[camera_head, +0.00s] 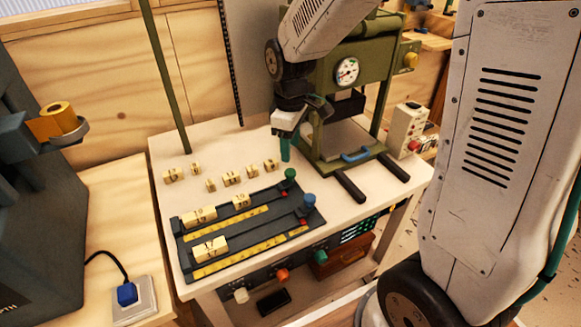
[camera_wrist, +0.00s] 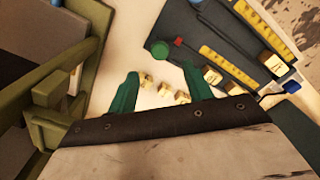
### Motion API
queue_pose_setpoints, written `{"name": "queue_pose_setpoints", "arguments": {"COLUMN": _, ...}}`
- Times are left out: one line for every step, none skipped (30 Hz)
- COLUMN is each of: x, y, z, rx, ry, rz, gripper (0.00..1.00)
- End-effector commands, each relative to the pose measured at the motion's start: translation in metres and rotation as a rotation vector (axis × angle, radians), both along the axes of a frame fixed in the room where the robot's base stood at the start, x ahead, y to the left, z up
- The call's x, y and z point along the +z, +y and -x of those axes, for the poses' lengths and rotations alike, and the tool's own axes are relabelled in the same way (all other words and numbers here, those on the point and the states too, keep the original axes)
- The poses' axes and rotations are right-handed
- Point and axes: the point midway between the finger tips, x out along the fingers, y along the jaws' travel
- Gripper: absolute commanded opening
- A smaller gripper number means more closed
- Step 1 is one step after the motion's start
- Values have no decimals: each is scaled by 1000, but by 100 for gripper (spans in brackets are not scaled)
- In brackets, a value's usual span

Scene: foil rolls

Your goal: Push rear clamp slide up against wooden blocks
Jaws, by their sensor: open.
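The dark clamp tray (camera_head: 222,239) lies on the white table with two channels and yellow rulers. The rear clamp slide has a green knob (camera_head: 290,174) at the right end of the rear channel. Wooden blocks (camera_head: 198,215) sit in that channel to its left, with another block (camera_head: 241,201) nearer the slide and a gap between it and the knob. The green knob also shows in the wrist view (camera_wrist: 160,50), beyond and between my fingertips. My gripper (camera_wrist: 160,84), with green fingers, is open and empty. In the head view it hangs just behind the knob, apart from it.
A blue knob (camera_head: 310,200) marks the front slide, with blocks (camera_head: 209,249) in the front channel. Several loose blocks (camera_head: 232,178) lie behind the tray. A green press (camera_head: 350,145) with dark rails stands at the right. Table space left of the tray is narrow.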

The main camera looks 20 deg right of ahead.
Motion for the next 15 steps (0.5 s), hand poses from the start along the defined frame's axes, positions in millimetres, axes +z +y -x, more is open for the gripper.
{"name": "queue_pose_setpoints", "arguments": {"x": -2, "y": 0, "z": 0, "rx": 19, "ry": -4, "rz": 0, "gripper": 50}}
{"name": "queue_pose_setpoints", "arguments": {"x": -3, "y": 0, "z": -1, "rx": 27, "ry": -4, "rz": 0, "gripper": 50}}
{"name": "queue_pose_setpoints", "arguments": {"x": -5, "y": 0, "z": 0, "rx": 34, "ry": -3, "rz": 0, "gripper": 50}}
{"name": "queue_pose_setpoints", "arguments": {"x": -8, "y": 0, "z": 0, "rx": 36, "ry": -3, "rz": 0, "gripper": 50}}
{"name": "queue_pose_setpoints", "arguments": {"x": -11, "y": 0, "z": 0, "rx": 37, "ry": -2, "rz": -1, "gripper": 50}}
{"name": "queue_pose_setpoints", "arguments": {"x": -16, "y": 0, "z": 0, "rx": 37, "ry": -1, "rz": 0, "gripper": 50}}
{"name": "queue_pose_setpoints", "arguments": {"x": -21, "y": 0, "z": 0, "rx": 36, "ry": -1, "rz": 0, "gripper": 50}}
{"name": "queue_pose_setpoints", "arguments": {"x": -26, "y": 0, "z": 0, "rx": 36, "ry": 0, "rz": 0, "gripper": 50}}
{"name": "queue_pose_setpoints", "arguments": {"x": -33, "y": 0, "z": 1, "rx": 35, "ry": 1, "rz": 0, "gripper": 50}}
{"name": "queue_pose_setpoints", "arguments": {"x": -38, "y": 0, "z": 0, "rx": 35, "ry": 0, "rz": 0, "gripper": 50}}
{"name": "queue_pose_setpoints", "arguments": {"x": -43, "y": 0, "z": 1, "rx": 35, "ry": 0, "rz": 0, "gripper": 50}}
{"name": "queue_pose_setpoints", "arguments": {"x": -50, "y": 0, "z": 1, "rx": 35, "ry": 1, "rz": 0, "gripper": 50}}
{"name": "queue_pose_setpoints", "arguments": {"x": -54, "y": 0, "z": 0, "rx": 34, "ry": 0, "rz": 0, "gripper": 50}}
{"name": "queue_pose_setpoints", "arguments": {"x": -58, "y": 0, "z": 1, "rx": 34, "ry": 0, "rz": 0, "gripper": 50}}
{"name": "queue_pose_setpoints", "arguments": {"x": -63, "y": 0, "z": 0, "rx": 34, "ry": -1, "rz": 0, "gripper": 50}}
